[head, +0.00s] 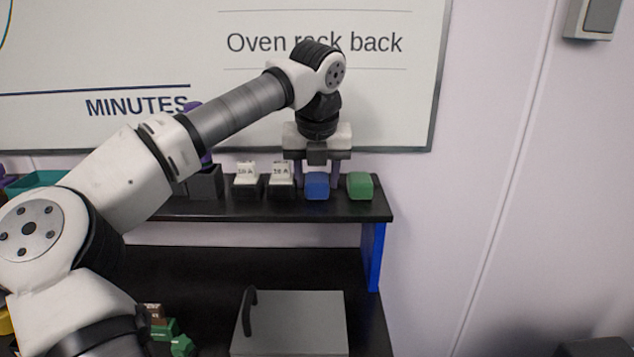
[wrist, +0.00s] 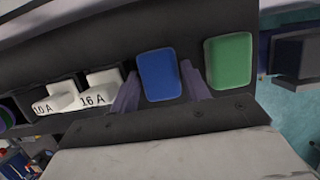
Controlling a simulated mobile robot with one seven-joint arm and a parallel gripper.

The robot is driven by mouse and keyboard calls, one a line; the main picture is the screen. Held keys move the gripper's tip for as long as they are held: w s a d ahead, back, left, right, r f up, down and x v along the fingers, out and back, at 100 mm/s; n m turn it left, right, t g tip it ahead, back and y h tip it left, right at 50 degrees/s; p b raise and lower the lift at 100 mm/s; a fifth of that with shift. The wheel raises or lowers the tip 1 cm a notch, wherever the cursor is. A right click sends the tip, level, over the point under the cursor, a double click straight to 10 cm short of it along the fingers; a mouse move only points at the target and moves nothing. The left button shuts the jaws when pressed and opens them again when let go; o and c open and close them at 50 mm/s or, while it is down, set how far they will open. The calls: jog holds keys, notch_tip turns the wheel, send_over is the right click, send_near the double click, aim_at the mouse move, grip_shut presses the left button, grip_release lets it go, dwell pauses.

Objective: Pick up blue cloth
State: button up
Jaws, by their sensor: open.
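The blue cloth (head: 317,186) is a small folded block on the black raised shelf, near its right end. It also shows in the wrist view (wrist: 160,75). My gripper (head: 320,174) is open above the cloth and points down, with one purple finger on each side of it. In the wrist view my gripper (wrist: 160,90) has its fingertips to the left and right of the cloth. I cannot tell whether the fingers touch it.
A green cloth block (head: 360,186) sits close on the right of the blue one. On the left stand two white labelled pieces (head: 281,174) in black holders. A grey box (head: 290,322) with a black handle is on the lower bench. A whiteboard (head: 400,90) hangs behind.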

aim_at(317, 178)
jog(key=shift+c, duration=0.5)
jog(key=c, duration=0.5)
jog(key=shift+r, duration=0.2)
notch_tip(317, 178, up, 10)
jog(key=b, duration=0.1)
jog(key=shift+f, duration=0.15)
